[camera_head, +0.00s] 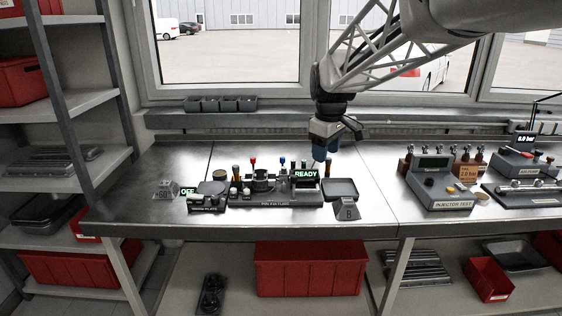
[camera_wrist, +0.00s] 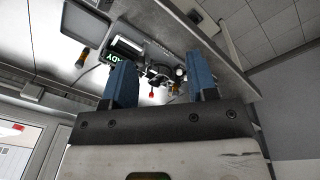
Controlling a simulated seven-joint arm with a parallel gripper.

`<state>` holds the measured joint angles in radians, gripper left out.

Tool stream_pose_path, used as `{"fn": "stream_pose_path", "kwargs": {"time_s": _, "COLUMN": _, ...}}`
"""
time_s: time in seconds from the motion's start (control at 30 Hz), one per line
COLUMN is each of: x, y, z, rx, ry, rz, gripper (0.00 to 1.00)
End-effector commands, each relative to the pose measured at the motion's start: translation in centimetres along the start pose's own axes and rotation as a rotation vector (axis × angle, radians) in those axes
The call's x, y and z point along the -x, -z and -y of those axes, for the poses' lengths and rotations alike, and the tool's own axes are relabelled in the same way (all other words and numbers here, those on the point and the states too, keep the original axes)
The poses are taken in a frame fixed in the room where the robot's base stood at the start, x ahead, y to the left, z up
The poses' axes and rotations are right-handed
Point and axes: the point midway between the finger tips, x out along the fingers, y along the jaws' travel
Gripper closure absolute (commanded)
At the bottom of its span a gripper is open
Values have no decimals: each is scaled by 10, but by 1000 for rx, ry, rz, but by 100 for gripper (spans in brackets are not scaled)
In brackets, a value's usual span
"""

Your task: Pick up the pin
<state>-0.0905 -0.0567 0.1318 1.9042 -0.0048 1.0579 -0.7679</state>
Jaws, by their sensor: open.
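My gripper (camera_head: 320,155) is above the steel bench, just behind and to the right of the pin fixture (camera_head: 275,203). In the wrist view my gripper (camera_wrist: 161,74) has its two blue fingers apart, with nothing visibly held between them. The fixture, with a green READY display (camera_head: 305,174), carries a dark round holder and several small upright parts with coloured tops. It also shows, upside down, beyond the fingers in the wrist view (camera_wrist: 150,48). I cannot tell which small part is the pin.
A dark tray (camera_head: 341,190) and a block marked 8 (camera_head: 347,210) are right of the fixture. A small unit with an OFF display (camera_head: 188,191) is left of it. The injector test unit (camera_head: 441,188) stands farther right. Bench between is clear.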

Motion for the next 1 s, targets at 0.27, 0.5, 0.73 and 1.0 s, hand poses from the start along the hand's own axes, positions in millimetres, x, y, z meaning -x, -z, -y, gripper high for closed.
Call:
{"fn": "stream_pose_path", "kwargs": {"time_s": 0.27, "x": -22, "y": 62, "z": -39, "rx": 165, "ry": 22, "rz": 16, "gripper": 47}}
{"fn": "stream_pose_path", "kwargs": {"time_s": 0.5, "x": -47, "y": 112, "z": -69, "rx": 307, "ry": 40, "rz": 25, "gripper": 47}}
{"fn": "stream_pose_path", "kwargs": {"time_s": 0.73, "x": -76, "y": 161, "z": -94, "rx": 444, "ry": 59, "rz": 33, "gripper": 47}}
{"fn": "stream_pose_path", "kwargs": {"time_s": 1.0, "x": -114, "y": 214, "z": -119, "rx": 601, "ry": 82, "rz": 40, "gripper": 47}}
